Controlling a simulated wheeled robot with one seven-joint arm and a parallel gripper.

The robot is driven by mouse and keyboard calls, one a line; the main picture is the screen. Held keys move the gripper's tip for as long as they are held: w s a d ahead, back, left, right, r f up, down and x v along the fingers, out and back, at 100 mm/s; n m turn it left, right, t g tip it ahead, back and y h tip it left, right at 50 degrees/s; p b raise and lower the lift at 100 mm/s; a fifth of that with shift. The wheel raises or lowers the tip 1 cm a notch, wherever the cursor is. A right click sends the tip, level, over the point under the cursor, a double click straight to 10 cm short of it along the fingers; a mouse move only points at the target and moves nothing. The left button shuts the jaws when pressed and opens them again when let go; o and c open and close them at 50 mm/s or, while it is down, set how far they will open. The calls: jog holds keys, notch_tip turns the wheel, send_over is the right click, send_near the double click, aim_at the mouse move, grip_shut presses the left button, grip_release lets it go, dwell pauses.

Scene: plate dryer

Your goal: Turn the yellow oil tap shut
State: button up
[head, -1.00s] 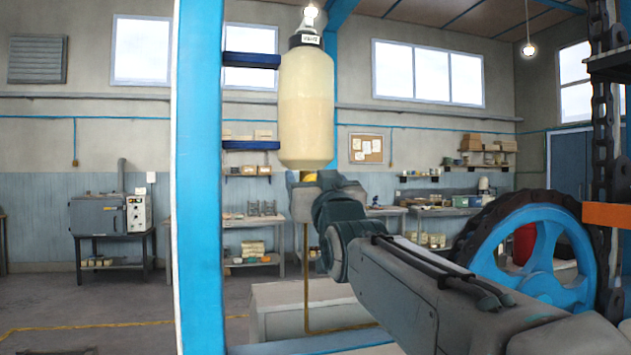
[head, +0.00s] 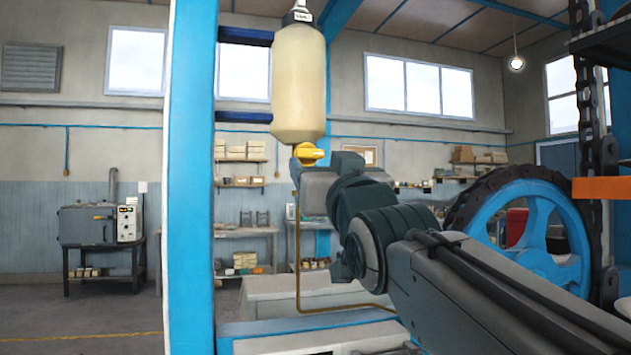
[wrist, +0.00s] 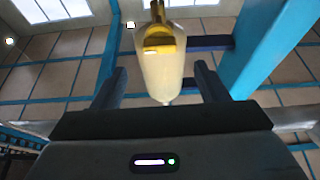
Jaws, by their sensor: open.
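The yellow oil tap (head: 308,153) sits under the bottom of a cream oil bottle (head: 298,85) held by the blue frame. My gripper (wrist: 160,80) is open and empty, one finger to each side of the bottle in that picture. I cannot tell whether anything touches the tap.
A blue post (head: 190,180) stands left of the bottle, with dark blue brackets (head: 243,116) reaching to it. A thin brown pipe (head: 298,245) runs down below the tap. A blue wheel (head: 530,230) with a dark chain stands at the right.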

jog(key=shift+b+v, duration=0.55)
jog(key=shift+v, duration=0.85)
